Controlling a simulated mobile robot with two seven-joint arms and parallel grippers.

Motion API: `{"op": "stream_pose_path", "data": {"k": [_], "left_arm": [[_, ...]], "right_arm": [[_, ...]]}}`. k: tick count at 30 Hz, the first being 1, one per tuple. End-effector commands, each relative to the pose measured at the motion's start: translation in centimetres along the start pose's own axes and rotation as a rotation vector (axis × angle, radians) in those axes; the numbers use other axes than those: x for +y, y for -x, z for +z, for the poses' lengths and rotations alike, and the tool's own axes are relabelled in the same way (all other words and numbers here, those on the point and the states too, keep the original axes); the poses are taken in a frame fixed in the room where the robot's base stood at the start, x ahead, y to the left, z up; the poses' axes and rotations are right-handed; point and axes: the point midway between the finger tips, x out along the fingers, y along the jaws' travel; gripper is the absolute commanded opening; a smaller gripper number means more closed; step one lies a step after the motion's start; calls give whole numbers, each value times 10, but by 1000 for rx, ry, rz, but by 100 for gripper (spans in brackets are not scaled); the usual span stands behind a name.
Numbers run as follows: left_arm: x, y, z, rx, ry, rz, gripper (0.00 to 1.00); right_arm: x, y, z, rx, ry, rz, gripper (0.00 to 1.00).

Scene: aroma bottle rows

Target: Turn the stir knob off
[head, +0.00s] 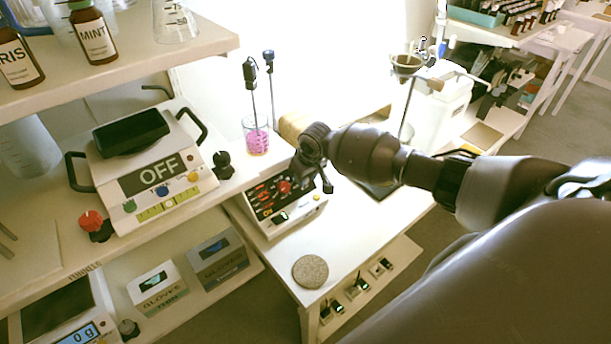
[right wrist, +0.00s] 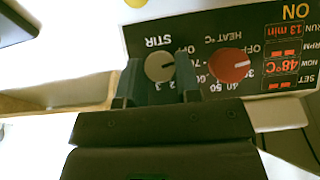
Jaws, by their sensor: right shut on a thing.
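The hotplate stirrer (head: 262,200) has a black front panel with a red heat knob (head: 284,187). In the right wrist view the panel (right wrist: 205,42) appears upside down, with the grey stir knob (right wrist: 158,68) beside the red heat knob (right wrist: 229,66). My right gripper (head: 314,178) is at the panel's right end, its fingers on both sides of the stir knob and shut on it. A pale mark shows on the knob, but its exact setting is hard to read. The panel reads ON and 48°C. In the head view my gripper hides the stir knob. My left gripper is not in view.
A beaker of pink liquid (head: 256,140) with probes stands behind the stirrer. A device marked OFF (head: 150,170) is on the left bench. A round cork-like pad (head: 310,271) lies in front on the white table (head: 345,240). Bottles stand on the upper left shelf.

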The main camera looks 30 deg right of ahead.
Motion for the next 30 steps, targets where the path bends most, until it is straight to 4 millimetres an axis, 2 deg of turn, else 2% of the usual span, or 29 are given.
{"op": "stream_pose_path", "data": {"k": [1, 2, 6, 7, 17, 20, 30], "left_arm": [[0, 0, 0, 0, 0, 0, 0], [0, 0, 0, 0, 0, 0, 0], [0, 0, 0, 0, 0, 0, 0], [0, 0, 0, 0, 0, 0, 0], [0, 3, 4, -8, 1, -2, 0], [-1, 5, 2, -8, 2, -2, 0], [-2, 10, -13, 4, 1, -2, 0]], "right_arm": [[0, 0, 1, -1, 1, 0, 8], [0, 0, 1, -1, 1, 0, 33], [0, 0, 0, -1, 1, 0, 54], [0, 0, 0, -1, 0, 0, 57], [0, 4, 0, 1, 0, -1, 57], [0, 14, -1, 2, 1, -1, 57], [0, 74, 0, 2, 1, -1, 57]]}}
